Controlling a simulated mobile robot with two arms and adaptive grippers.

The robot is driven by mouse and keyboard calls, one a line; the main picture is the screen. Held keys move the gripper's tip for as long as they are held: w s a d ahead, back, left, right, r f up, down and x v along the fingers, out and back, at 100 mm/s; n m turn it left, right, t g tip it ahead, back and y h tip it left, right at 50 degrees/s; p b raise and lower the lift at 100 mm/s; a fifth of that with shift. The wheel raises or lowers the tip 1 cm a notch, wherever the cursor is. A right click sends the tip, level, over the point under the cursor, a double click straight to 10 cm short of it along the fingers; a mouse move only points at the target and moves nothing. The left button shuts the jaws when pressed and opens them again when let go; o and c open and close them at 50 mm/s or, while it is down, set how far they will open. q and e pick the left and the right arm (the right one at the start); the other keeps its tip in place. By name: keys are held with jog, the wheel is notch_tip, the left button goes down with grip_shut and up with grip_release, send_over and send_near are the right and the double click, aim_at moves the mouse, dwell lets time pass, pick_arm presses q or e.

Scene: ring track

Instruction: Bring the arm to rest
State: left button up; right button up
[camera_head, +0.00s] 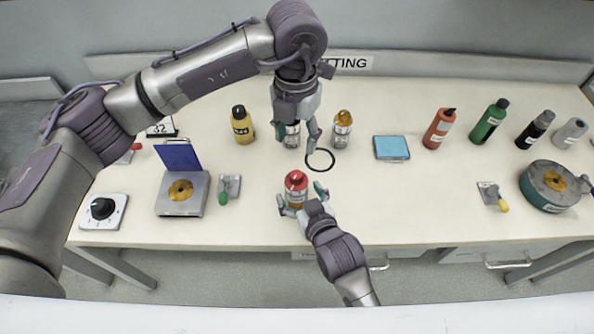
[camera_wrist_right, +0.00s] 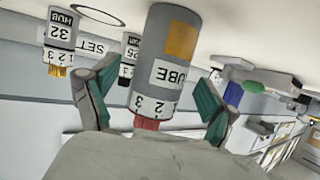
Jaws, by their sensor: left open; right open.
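My left gripper (camera_head: 298,134) is open over the back middle of the table, its fingers around or just in front of a grey bottle (camera_head: 291,140); I cannot tell whether they touch it. My right gripper (camera_head: 303,206) is open at the front middle, its fingers on either side of a red-capped bottle (camera_head: 297,183). In the right wrist view that bottle (camera_wrist_right: 165,60) is grey with an orange patch and a white label, and it stands between the two spread green-padded fingers. Some space shows beside the fingers. A black ring (camera_head: 320,160) lies flat between the two grippers.
A yellow bottle (camera_head: 242,125) and an amber-topped bottle (camera_head: 342,130) stand near my left gripper. A blue pad (camera_head: 391,148) lies to the right. A device with a blue flap (camera_head: 182,195) and a dial box (camera_head: 103,210) are at left. The front right-middle table is clear.

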jog(key=v, duration=1)
